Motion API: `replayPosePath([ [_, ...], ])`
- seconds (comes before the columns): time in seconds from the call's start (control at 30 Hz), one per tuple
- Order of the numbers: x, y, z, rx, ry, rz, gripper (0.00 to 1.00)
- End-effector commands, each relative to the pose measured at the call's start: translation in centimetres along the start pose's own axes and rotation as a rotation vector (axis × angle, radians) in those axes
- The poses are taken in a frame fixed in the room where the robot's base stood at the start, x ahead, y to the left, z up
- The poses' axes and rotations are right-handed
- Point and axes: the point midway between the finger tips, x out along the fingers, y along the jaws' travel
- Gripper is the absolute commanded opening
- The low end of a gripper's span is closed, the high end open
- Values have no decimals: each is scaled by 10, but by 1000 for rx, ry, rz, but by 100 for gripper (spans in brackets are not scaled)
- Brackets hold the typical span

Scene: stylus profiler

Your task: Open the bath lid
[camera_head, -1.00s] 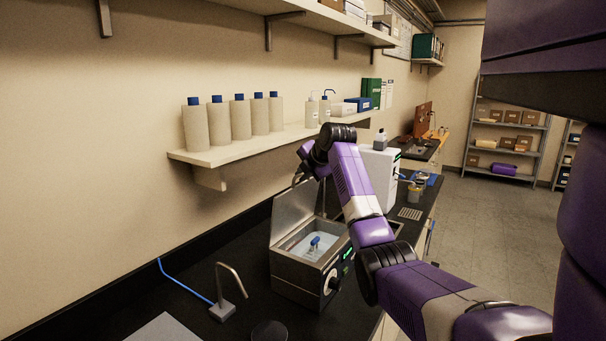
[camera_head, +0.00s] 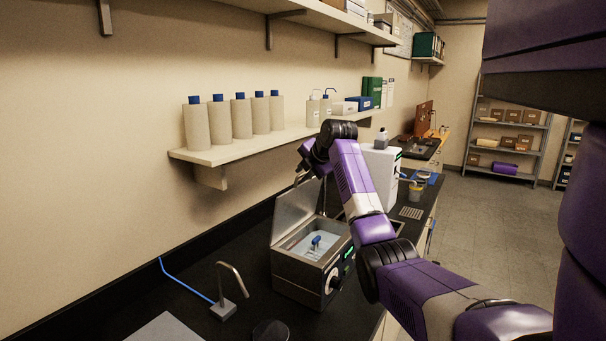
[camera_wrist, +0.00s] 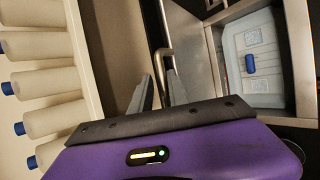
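The bath (camera_head: 297,279) is a steel box on the dark bench, with water and a blue item inside. Its lid (camera_head: 293,213) stands raised, tilted back from the rear edge. In the wrist view the lid (camera_wrist: 190,45) is a grey panel left of the open bath (camera_wrist: 288,60). A metal bar handle (camera_wrist: 163,62) is beside the lid panel. My gripper (camera_wrist: 160,82) has its two fingers apart, with the handle end seen between them; a small gap seems to show, and contact is unclear. In the head view my gripper (camera_head: 299,176) is by the lid's upper edge, partly hidden by my wrist.
A wall shelf (camera_head: 230,154) with several blue-capped bottles (camera_head: 240,117) is behind and left of my gripper. A white instrument (camera_head: 383,172) stands beyond the bath. A metal spout (camera_head: 228,290) with blue tubing is at the front left.

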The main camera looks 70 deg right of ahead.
Motion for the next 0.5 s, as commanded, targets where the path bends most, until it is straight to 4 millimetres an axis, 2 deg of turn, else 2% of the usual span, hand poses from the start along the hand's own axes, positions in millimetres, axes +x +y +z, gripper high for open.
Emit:
replayPosePath([
  [0.03,0,-6,-6,-5,12,-12,32],
  [0.3,-47,-2,-4,-7,4,0,32],
  [0.5,-69,1,-2,-6,2,3,32],
])
